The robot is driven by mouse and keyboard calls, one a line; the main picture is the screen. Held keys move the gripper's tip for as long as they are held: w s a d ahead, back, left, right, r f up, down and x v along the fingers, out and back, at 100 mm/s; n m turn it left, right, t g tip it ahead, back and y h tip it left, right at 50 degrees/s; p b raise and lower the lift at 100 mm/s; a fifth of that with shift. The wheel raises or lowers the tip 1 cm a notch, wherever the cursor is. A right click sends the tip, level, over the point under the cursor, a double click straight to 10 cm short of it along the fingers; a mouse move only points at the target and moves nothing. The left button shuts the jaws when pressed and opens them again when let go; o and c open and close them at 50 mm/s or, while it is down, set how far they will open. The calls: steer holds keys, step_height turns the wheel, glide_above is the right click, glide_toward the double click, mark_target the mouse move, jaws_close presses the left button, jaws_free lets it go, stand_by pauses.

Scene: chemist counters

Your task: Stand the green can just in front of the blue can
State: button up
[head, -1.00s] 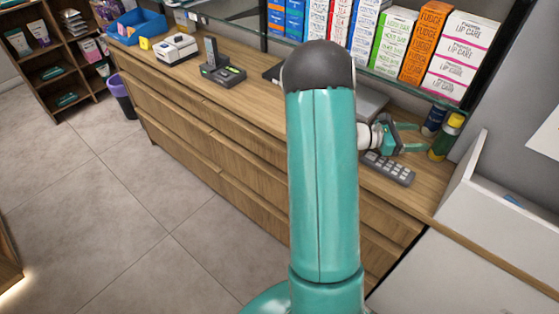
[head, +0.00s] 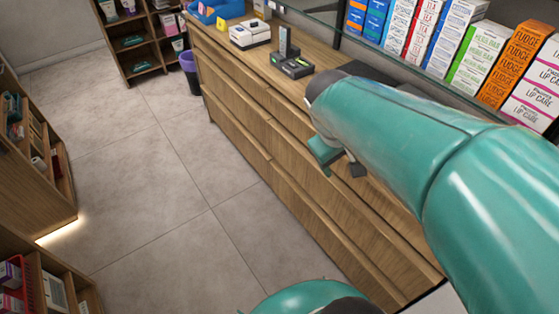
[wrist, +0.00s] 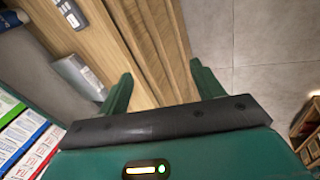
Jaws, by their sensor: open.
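My gripper (wrist: 164,92) is open in the wrist view, with nothing between its two teal fingers, over the counter's front edge and the floor. In the head view only part of my gripper (head: 335,160) shows under my arm. Neither can shows in the head view now; the right end of the counter is out of frame or behind my arm.
A grey keypad (wrist: 71,13) and a grey object (wrist: 78,74) lie on the wooden counter (wrist: 105,45). Boxes stand on the glass shelf (head: 440,80) above. A card terminal (head: 291,66) sits farther left. The tiled floor (head: 150,190) before the drawers is clear.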

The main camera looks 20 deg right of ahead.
steer(key=s+a+r+t+y, duration=0.1)
steer(key=a+r+t+y, duration=0.1)
steer(key=a, duration=0.5)
steer(key=s+a+r+m+t+y, duration=0.1)
steer(key=a+r+t+y, duration=0.1)
steer(key=a, duration=0.5)
steer(key=shift+s+a, duration=0.15)
steer(key=shift+a, duration=0.1)
